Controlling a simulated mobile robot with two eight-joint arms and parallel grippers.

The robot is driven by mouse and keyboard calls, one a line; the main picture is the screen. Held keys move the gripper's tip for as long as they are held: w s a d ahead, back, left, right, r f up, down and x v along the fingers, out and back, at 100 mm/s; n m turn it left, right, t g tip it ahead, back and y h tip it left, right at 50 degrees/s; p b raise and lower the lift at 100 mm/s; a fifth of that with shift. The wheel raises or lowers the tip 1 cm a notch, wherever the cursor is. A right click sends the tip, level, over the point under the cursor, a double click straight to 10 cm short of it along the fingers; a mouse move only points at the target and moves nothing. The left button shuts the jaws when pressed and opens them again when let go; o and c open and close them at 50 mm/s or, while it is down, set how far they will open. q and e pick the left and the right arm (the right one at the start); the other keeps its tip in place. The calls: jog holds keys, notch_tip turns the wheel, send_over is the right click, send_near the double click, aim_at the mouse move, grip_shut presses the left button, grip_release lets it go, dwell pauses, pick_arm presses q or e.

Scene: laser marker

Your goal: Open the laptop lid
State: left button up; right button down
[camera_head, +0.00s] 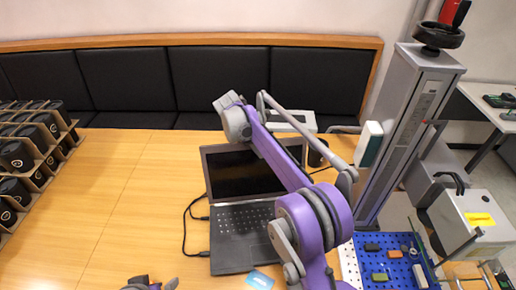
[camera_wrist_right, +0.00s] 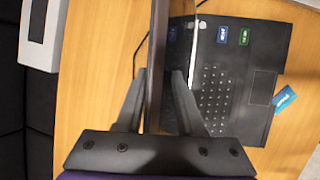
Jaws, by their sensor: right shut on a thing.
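The black laptop stands on the wooden table with its lid (camera_head: 240,172) raised and the screen facing me. Its keyboard base (camera_head: 240,235) lies flat on the table. In the right wrist view the lid (camera_wrist_right: 159,40) is seen nearly edge-on, with the keyboard base (camera_wrist_right: 240,75) to its right. My right gripper (camera_wrist_right: 159,80) is shut on the lid, one finger on each side. In the head view my right arm crosses over the laptop and hides part of the lid and base. A grey and purple part of my left arm shows at the bottom edge; its fingers cannot be made out.
A power cable (camera_head: 186,225) lies left of the laptop. A grey-white box (camera_head: 292,122) stands behind it. A small blue card (camera_head: 260,280) lies in front. A tall grey column machine (camera_head: 405,130) and a blue perforated board (camera_head: 400,265) are at the right. The table's left middle is clear.

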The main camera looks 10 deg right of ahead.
jog(key=shift+f, duration=0.25)
jog(key=c, duration=1)
grip_release()
jog(key=shift+w, duration=0.2)
jog(key=p+v, duration=0.1)
jog(key=v, duration=0.9)
jog(key=shift+a+r, duration=0.15)
jog(key=shift+r, duration=0.15)
